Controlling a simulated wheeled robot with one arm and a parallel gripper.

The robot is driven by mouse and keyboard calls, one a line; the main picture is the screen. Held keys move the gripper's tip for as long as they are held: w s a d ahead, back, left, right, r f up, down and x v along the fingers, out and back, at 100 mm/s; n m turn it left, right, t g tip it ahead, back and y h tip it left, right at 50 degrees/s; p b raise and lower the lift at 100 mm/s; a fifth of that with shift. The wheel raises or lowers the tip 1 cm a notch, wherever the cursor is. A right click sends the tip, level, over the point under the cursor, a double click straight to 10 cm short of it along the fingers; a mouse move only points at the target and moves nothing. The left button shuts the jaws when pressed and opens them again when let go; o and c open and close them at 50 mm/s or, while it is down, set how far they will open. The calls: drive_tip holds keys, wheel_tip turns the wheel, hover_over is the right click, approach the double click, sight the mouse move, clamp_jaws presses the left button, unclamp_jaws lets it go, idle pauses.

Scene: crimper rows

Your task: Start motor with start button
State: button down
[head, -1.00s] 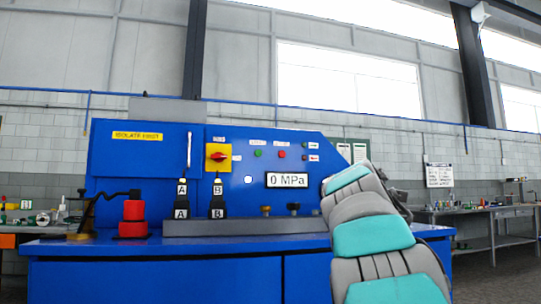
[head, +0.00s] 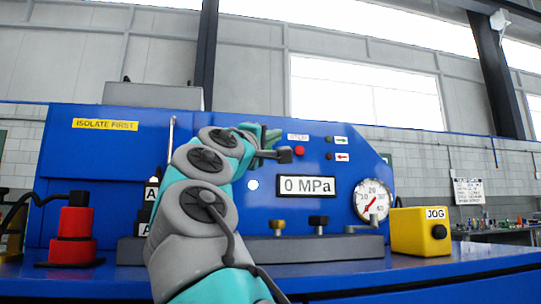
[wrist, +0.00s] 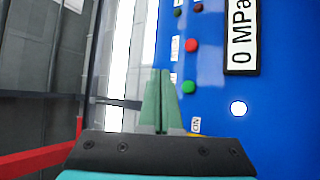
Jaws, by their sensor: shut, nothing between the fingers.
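The green button (wrist: 188,87), likely the start button, is on the blue panel in the wrist view, with a small white label beside it. The red button (wrist: 191,45) sits beyond it, and also shows in the head view (head: 299,151). My gripper (wrist: 160,73) is shut and empty, its fingertips just left of the green button in the wrist view; whether they touch the panel I cannot tell. In the head view my gripper (head: 268,134) is in front of the panel, and my arm hides the green button and the yellow switch.
The pressure display (head: 307,186) reads 0 MPa. A round gauge (head: 372,200) and a yellow JOG box (head: 420,231) stand to the right. A red-and-black device (head: 72,236) is at left. Two knobs (head: 318,223) stick out below the display.

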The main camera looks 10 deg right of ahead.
drive_tip(key=shift+w, duration=0.1)
drive_tip(key=w+p, duration=0.6)
drive_tip(key=w, duration=0.2)
drive_tip(key=shift+w, duration=0.3)
drive_tip(key=shift+p, duration=0.3)
idle(1.8)
drive_tip(key=shift+w, duration=0.4)
